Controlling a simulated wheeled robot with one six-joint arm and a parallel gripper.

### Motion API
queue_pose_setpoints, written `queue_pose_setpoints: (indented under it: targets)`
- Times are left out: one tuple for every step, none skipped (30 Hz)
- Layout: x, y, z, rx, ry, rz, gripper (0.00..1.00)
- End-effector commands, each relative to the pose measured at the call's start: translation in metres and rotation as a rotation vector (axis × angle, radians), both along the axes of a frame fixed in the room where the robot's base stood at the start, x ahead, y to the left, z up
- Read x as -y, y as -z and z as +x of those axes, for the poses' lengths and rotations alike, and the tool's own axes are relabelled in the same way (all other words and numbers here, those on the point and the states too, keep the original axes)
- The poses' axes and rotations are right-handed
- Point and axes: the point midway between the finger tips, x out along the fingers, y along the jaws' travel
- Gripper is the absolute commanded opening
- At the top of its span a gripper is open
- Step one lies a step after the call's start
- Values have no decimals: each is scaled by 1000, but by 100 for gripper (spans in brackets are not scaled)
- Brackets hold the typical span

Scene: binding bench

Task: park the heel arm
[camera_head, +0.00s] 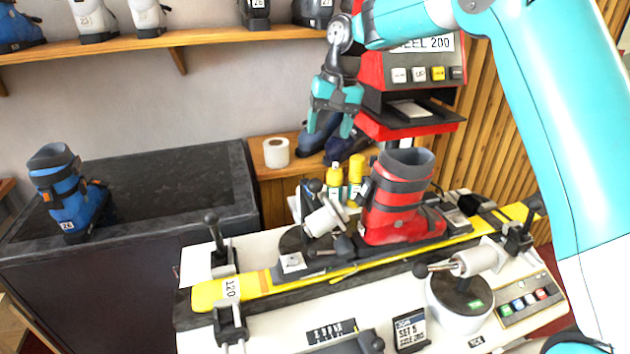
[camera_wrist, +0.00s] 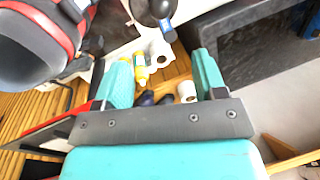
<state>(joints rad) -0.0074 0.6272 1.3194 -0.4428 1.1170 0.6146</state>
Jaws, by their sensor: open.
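A white-cylinder arm with a black knob (camera_head: 322,220) stands on a dark round base at the left of the red boot (camera_head: 396,205), by its heel side; this looks like the heel arm. A second similar arm (camera_head: 474,262) sits on a white pedestal with a green label, in front of the boot. Which label names which arm is too small to read. My gripper (camera_head: 328,122) is open and empty, above and behind the bench, apart from both arms. In the wrist view its fingers (camera_wrist: 160,78) are spread; the boot (camera_wrist: 35,45) and a black knob (camera_wrist: 150,10) show beyond.
The boot stands on a yellow ski (camera_head: 245,287) clamped on the white bench. Yellow bottles (camera_head: 355,175) stand behind the arm. A red machine (camera_head: 412,75) is beside my gripper. A paper roll (camera_head: 276,152) is at left. A dark counter (camera_head: 165,190) holds a blue boot.

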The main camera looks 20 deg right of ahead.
Motion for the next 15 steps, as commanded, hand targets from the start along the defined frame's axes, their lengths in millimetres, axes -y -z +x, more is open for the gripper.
queue_pose_setpoints:
  targets:
    - [-3,11,-1,-5,-1,-1,64]
    - [-4,17,-1,-6,-3,0,64]
    - [-6,26,0,-5,-1,0,64]
    - [-7,33,0,-7,-3,-1,64]
    - [-8,39,0,-6,-2,-2,64]
    - [-11,48,0,-6,-3,0,64]
    - [-12,55,1,-6,-4,-1,64]
    - [-13,61,1,-6,-3,-2,64]
    - [-15,70,1,-6,-3,-1,64]
    - [-16,77,1,-6,-3,-1,64]
    - [-17,83,2,-6,-3,-1,64]
    - [-19,92,2,-5,-4,-2,64]
    - [-20,98,2,-5,-3,-1,64]
    - [-21,104,2,-6,-3,-1,64]
    - [-22,111,3,-4,-3,-1,64]
